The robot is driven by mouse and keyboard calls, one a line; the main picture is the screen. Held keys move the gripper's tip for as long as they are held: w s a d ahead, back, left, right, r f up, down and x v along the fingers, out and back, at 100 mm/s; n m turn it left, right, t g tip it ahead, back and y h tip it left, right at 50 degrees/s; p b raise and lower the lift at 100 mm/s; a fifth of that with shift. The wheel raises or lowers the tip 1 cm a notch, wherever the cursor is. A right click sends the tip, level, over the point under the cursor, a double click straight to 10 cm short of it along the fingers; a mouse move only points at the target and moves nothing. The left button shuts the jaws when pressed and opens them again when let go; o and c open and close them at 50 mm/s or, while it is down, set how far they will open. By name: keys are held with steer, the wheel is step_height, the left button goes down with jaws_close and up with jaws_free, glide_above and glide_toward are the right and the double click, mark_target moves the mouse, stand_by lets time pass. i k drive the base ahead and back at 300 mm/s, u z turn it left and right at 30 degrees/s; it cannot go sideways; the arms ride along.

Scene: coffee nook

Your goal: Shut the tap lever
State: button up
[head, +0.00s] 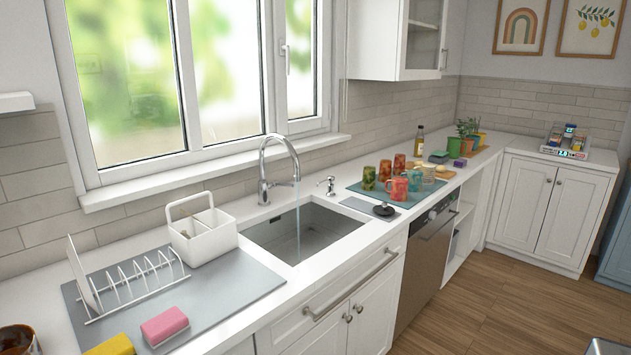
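The chrome gooseneck tap (263,172) stands behind the sink (318,232), under the window. A thin stream of water (298,222) runs from its spout down into the basin. A small lever (281,184) appears to stick out to the right from the low part of the tap body. It is small here, and its exact angle is hard to tell. My gripper is not in view, and nothing touches the tap.
A white caddy (203,238) stands left of the sink. A dish rack (135,287) and pink sponge (165,326) lie on a grey mat (232,288). A soap dispenser (330,186) and several mugs (398,188) stand to the right. The counter's front strip is clear.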

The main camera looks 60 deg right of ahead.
mark_target(276, 184)
steer(key=u, duration=0.25)
steer(key=k, duration=0.2)
steer(key=z, duration=2.05)
steer(key=k, duration=0.9)
steer(key=u, duration=0.2)
steer(key=i, duration=0.75)
